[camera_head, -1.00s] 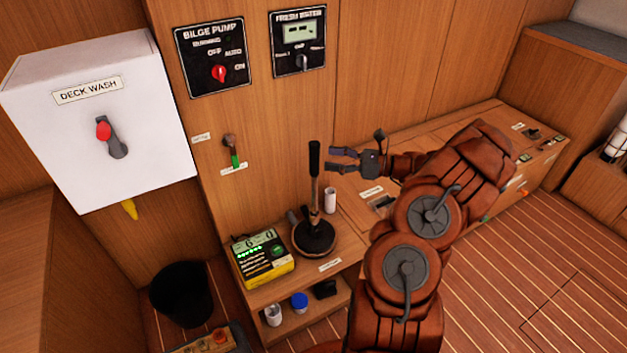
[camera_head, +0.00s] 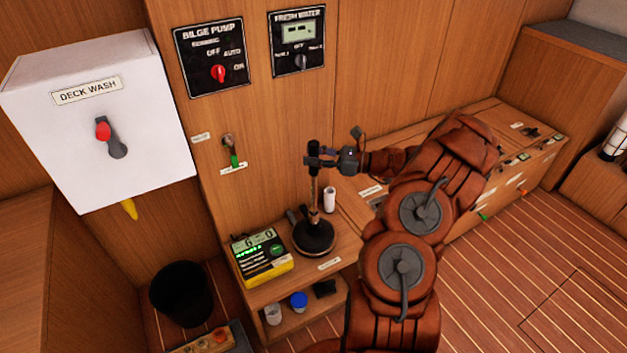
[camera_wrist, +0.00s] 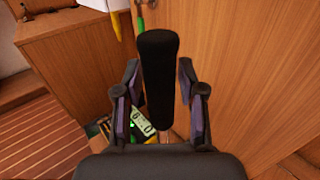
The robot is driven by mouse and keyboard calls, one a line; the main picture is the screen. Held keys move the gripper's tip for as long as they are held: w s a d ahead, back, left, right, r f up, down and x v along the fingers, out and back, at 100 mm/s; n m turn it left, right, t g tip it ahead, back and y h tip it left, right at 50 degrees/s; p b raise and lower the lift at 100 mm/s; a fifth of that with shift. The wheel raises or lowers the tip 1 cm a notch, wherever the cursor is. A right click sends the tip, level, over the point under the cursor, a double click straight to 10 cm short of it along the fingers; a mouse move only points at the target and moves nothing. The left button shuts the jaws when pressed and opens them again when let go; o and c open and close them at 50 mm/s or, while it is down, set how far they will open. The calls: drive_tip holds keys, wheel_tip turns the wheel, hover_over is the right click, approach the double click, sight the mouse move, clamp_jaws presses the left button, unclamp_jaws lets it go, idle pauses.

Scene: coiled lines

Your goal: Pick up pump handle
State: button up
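The pump handle (camera_head: 313,147) has a black grip on a thin brownish shaft. It stands nearly upright in the round black pump base (camera_head: 313,237) on the low wooden counter. My gripper (camera_head: 316,158) is at the black grip, having come in from the right. In the wrist view the black grip (camera_wrist: 158,60) stands between my two fingers, one on each side. The fingers are spread, with a gap visible at the left finger; contact at the right finger is unclear. The lower shaft is mostly hidden behind the grip and my gripper there.
A yellow meter (camera_head: 262,257) sits left of the pump base, and a white cylinder (camera_head: 330,200) stands just behind its right side. The wooden wall panel with a green-tipped lever (camera_head: 234,160) is close behind. A black bin (camera_head: 182,292) stands at lower left.

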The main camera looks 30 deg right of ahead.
clamp_jaws()
drive_tip(key=shift+r, duration=0.15)
wheel_tip(320, 180, up, 10)
drive_tip(key=shift+f, duration=0.15)
idle(0.6)
drive_tip(key=shift+p, duration=0.4)
idle(0.4)
